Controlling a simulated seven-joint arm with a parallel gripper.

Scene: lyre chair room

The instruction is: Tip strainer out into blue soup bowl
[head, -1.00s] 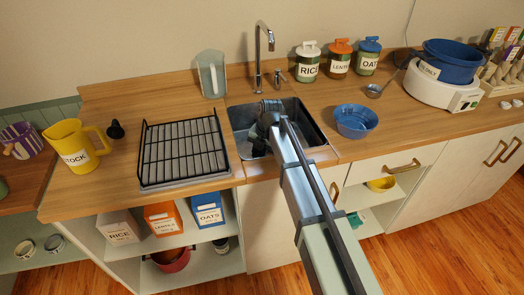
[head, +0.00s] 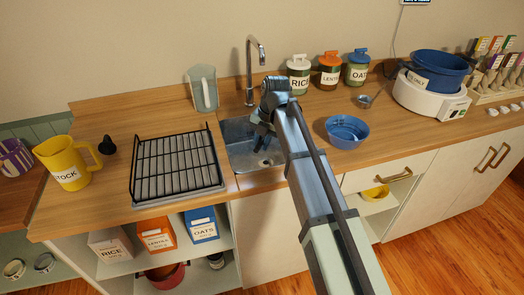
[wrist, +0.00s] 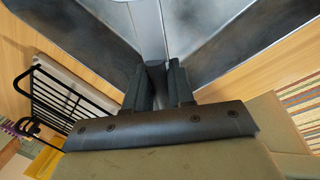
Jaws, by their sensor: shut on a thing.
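The blue soup bowl (head: 346,132) stands upright on the wooden counter, just right of the sink. My gripper (head: 262,140) is over the sink, fingers pointing down. In the wrist view my gripper (wrist: 157,85) is shut on a narrow dark thing (wrist: 156,74) between its fingers. Most of that thing is hidden, and I cannot tell whether it is the strainer. No strainer shows clearly. A small round metal utensil with a thin handle (head: 367,100) lies on the counter behind the bowl; I cannot tell whether it is a ladle or strainer.
The metal sink (head: 238,133) has a tall tap (head: 249,72) behind it. A black rack (head: 176,165) lies to its left, with a yellow stock jug (head: 66,165) beyond. Labelled jars (head: 329,72) line the wall. A white cooker (head: 430,98) stands right.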

